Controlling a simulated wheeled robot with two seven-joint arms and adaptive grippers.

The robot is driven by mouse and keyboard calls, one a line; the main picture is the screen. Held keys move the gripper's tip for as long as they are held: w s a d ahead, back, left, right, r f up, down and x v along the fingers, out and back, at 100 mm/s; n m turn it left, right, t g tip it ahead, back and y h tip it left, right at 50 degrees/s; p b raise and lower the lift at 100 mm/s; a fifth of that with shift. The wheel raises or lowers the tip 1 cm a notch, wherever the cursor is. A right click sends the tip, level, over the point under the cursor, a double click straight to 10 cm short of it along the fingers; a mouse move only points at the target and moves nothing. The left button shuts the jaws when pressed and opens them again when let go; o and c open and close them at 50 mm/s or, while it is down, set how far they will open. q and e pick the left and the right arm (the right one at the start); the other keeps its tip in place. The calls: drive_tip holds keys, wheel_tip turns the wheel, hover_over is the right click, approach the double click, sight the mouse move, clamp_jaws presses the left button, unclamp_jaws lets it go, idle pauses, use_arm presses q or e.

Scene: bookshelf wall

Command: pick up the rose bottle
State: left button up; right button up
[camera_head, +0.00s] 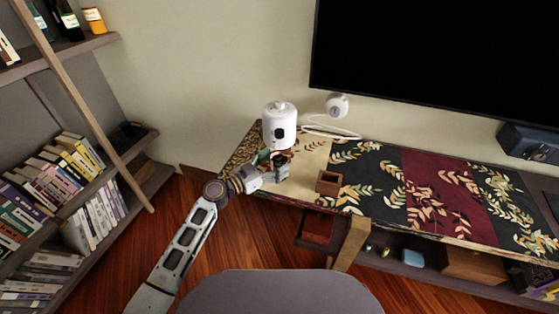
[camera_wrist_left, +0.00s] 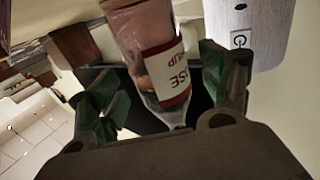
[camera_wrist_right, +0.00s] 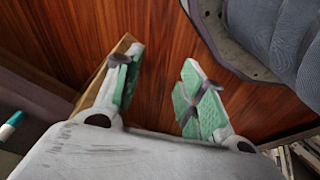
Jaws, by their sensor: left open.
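The rose bottle (camera_wrist_left: 155,45), with pinkish contents and a white and red label, shows upside down in the left wrist view. It stands between the spread green-padded fingers of my left gripper (camera_wrist_left: 168,92). The gripper is open around it; I cannot tell whether a pad touches it. In the head view my left gripper (camera_head: 274,165) is at the left end of the long cabinet top (camera_head: 310,152), and the bottle is mostly hidden there. My right gripper (camera_wrist_right: 160,72) is open and empty above the wooden floor; it is not in the head view.
A white cylindrical appliance (camera_head: 279,127) stands right behind the left gripper, close to the bottle. A small wooden box (camera_head: 327,184) and a white round device (camera_head: 337,105) are to the right. A black screen (camera_head: 440,70) hangs above. A bookshelf (camera_head: 75,195) is at left.

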use_arm(q)
drive_tip(key=shift+w+d, duration=0.35)
drive_tip(key=shift+d, duration=0.05)
drive_tip(key=shift+w+d, duration=0.35)
drive_tip(key=shift+d, duration=0.15)
use_arm(e)
drive_tip(key=shift+w+d+f, duration=0.15)
drive_tip(key=shift+w+f, duration=0.05)
drive_tip(key=shift+f, duration=0.25)
drive_tip(key=shift+r, duration=0.1)
use_arm(q)
drive_tip(key=c, duration=1.6)
drive_tip(key=shift+o, duration=0.2)
drive_tip(key=shift+r, duration=0.2)
